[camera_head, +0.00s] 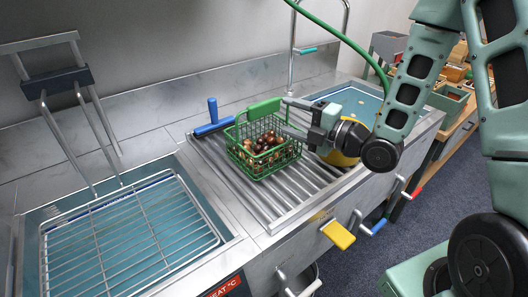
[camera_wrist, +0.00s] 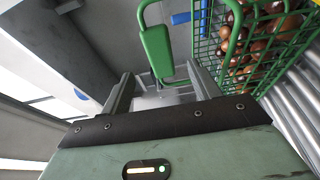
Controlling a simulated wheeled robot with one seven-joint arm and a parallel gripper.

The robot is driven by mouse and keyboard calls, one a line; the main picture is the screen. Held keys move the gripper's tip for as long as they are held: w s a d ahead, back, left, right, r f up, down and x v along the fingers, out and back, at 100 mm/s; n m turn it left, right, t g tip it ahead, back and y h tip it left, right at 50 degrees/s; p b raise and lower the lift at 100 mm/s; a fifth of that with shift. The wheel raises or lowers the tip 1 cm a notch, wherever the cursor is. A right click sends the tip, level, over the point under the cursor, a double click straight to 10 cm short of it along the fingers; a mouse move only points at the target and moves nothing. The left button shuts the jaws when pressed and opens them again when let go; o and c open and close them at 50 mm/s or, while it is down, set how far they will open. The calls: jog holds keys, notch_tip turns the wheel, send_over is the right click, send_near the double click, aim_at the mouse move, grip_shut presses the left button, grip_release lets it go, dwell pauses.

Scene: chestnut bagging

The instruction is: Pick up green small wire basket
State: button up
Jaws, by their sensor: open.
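The green small wire basket (camera_head: 246,158) stands on the ribbed metal drainer and holds several brown chestnuts (camera_head: 268,140). Its solid green handle grip (camera_head: 264,109) rises above the basket's far side. My gripper (camera_head: 290,117) is open and empty, reaching in from the right at about handle height. In the wrist view the handle (camera_wrist: 157,50) lies ahead of my gripper (camera_wrist: 160,82), roughly in line with the gap between the fingers. The basket body (camera_wrist: 262,40) fills the upper right there. I cannot tell whether a finger touches the handle.
A fryer basin with a wire rack (camera_head: 130,235) is at the left. A tap (camera_head: 291,60) and a water-filled sink (camera_head: 355,103) are behind and right. A yellow lever (camera_head: 339,235) juts from the counter front.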

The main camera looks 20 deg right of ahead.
aim_at(267, 109)
jog(key=p+x, duration=0.1)
jog(key=x, duration=0.3)
jog(key=shift+w+a+r+p, duration=0.1)
jog(key=shift+p, duration=0.25)
jog(key=shift+p+x, duration=1.2)
jog(key=shift+x, duration=1.7)
jog(key=shift+a, duration=0.1)
grip_shut()
